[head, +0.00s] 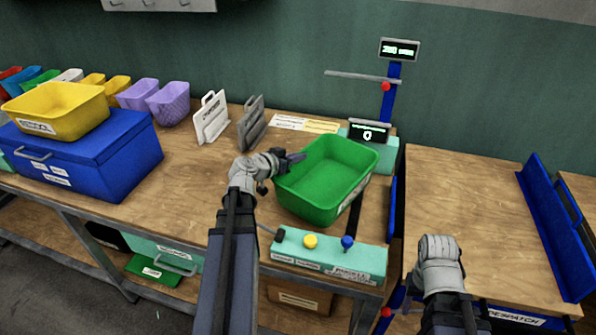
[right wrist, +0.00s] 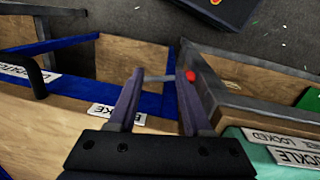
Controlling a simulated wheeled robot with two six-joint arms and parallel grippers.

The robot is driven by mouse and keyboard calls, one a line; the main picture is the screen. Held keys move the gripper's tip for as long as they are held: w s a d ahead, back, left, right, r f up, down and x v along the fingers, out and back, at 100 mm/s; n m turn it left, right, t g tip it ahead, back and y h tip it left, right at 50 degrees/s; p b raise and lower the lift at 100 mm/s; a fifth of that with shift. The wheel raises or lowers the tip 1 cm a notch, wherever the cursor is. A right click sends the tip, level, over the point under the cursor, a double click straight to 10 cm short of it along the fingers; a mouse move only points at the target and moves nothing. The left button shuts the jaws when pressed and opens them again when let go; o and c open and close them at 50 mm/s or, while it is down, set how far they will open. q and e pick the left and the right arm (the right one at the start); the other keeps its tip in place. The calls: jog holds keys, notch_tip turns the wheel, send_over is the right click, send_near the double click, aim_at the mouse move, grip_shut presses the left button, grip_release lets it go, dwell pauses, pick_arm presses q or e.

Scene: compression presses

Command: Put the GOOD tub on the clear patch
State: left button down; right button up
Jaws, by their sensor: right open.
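A green tub (head: 325,205) stands upright in the middle of the head view, at the right end of the long bench. It has a white label on its right side, too small to read, so I cannot confirm that it is the GOOD tub. My left gripper (head: 294,158) is at the tub's far left rim; whether its jaws are closed on the rim is unclear. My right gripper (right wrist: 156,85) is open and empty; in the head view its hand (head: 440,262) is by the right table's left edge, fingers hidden. Bare wood (head: 455,195) shows on the right table.
A control panel (head: 330,258) with yellow and blue knobs lies before the tub. A counter display (head: 368,131) and blue post (head: 390,95) stand behind it. A yellow tub (head: 55,108) sits on a blue box (head: 85,155). A blue rail (head: 553,230) borders the right table.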

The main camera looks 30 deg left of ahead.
aim_at(298, 167)
pick_arm(q)
jog(key=shift+f+b, duration=1.9)
jog(key=shift+f, duration=0.1)
jog(key=shift+f, duration=0.15)
jog(key=c, duration=1)
grip_release()
jog(key=shift+c, duration=0.2)
